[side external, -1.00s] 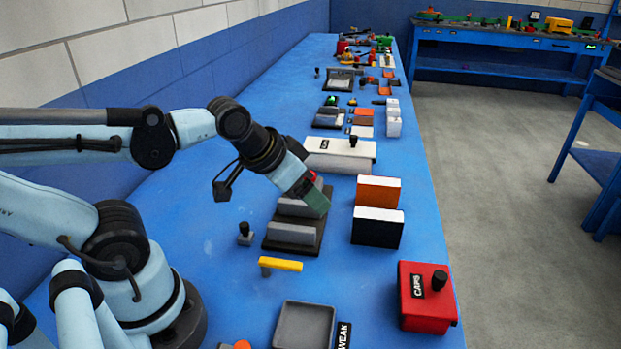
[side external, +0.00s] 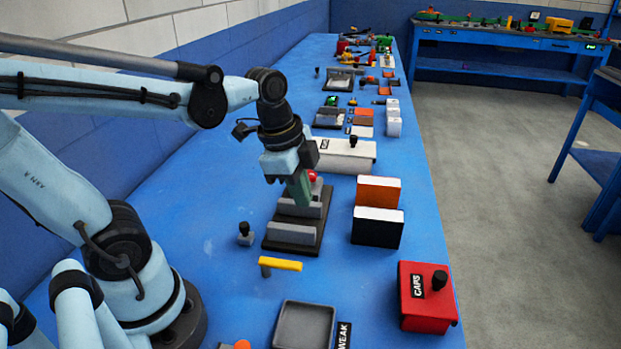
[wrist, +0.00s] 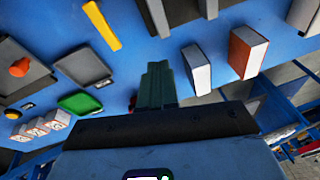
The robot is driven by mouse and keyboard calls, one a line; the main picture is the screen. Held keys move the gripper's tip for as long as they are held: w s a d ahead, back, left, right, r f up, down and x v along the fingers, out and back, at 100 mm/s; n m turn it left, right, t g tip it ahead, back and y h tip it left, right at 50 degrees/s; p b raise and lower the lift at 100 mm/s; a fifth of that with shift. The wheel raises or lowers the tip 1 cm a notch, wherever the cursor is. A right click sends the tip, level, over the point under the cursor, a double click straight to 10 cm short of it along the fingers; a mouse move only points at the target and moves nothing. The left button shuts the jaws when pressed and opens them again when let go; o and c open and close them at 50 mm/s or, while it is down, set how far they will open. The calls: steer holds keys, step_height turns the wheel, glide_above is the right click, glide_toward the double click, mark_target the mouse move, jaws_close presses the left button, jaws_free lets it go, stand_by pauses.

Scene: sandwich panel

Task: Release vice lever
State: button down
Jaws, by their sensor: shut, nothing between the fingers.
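The vice (side external: 292,234), a dark base with grey upright jaw blocks, sits on the blue bench in the side view. Part of it also shows at the top edge of the wrist view (wrist: 158,17). My gripper (side external: 304,196) points down over the vice's far part, its green fingers shut and empty. A red knob (side external: 312,177) shows just behind the fingers, partly hidden by them. A yellow bar (side external: 282,264) on a short grey post stands near the vice's front end. I cannot tell which of these is the vice lever, or whether the fingertips touch anything.
A grey tray (side external: 303,325) and a red CAPS box (side external: 427,297) are nearer. Bench space between them is clear.

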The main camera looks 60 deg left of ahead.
steer(key=m+g, duration=0.2)
steer(key=m, duration=0.3)
steer(key=a+m+g+h, duration=0.1)
steer(key=m+g, duration=0.1)
steer(key=m, duration=0.3)
steer(key=m+g+h, duration=0.1)
steer(key=m, duration=0.5)
steer(key=shift+w+a+f+g, duration=0.15)
steer(key=shift+f+g, duration=0.05)
steer(key=shift+g, duration=0.2)
steer(key=shift+f, duration=0.1)
steer(key=shift+x, duration=4.95)
